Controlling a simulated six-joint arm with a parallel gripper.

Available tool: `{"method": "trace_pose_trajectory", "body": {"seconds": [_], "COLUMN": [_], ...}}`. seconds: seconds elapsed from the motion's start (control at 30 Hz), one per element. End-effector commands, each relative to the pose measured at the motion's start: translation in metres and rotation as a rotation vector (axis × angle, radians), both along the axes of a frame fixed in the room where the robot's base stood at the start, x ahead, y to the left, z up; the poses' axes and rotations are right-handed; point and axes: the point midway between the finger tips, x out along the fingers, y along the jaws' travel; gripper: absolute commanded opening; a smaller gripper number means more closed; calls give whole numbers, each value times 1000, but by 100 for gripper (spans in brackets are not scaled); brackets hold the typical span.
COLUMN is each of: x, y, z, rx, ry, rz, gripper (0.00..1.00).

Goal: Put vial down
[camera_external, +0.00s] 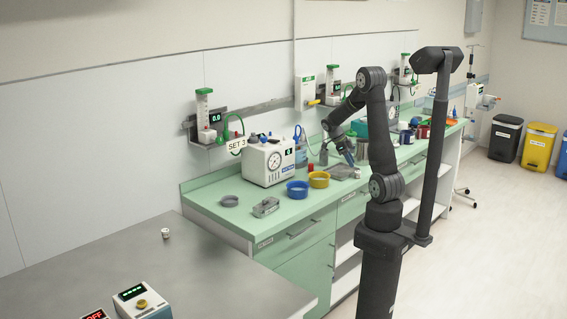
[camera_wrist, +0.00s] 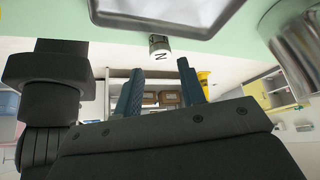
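A small white vial (camera_external: 357,173) stands on the green counter, beside the front edge of a grey tray (camera_external: 338,170). In the wrist view the vial (camera_wrist: 159,45), marked with a dark letter, sits close to the tray's edge (camera_wrist: 135,25). My gripper (camera_external: 350,161) is low over the counter near the tray and vial. In the wrist view my gripper (camera_wrist: 160,66) has its two blue-grey fingers apart, with nothing between them. The vial lies just beyond the fingertips, roughly midway between them, and appears free of both.
A metal cylinder (camera_wrist: 297,45) is close by in the wrist view. Another small white vial (camera_external: 165,233) stands on the mostly clear grey table (camera_external: 215,262).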

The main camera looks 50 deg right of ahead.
Motion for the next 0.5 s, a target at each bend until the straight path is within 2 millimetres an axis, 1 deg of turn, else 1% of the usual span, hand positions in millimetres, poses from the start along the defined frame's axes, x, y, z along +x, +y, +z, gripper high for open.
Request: {"method": "trace_pose_trajectory", "body": {"seconds": [0.03, 0.2, 0.33, 0.5], "x": [6, 18, 23, 24], "y": [3, 11, 14, 15], "z": [10, 35, 46, 50], "rx": [0, 0, 1, 1], "ry": [-3, -3, -1, 2], "rz": [1, 1, 0, -1], "gripper": [37, 37, 37, 37]}}
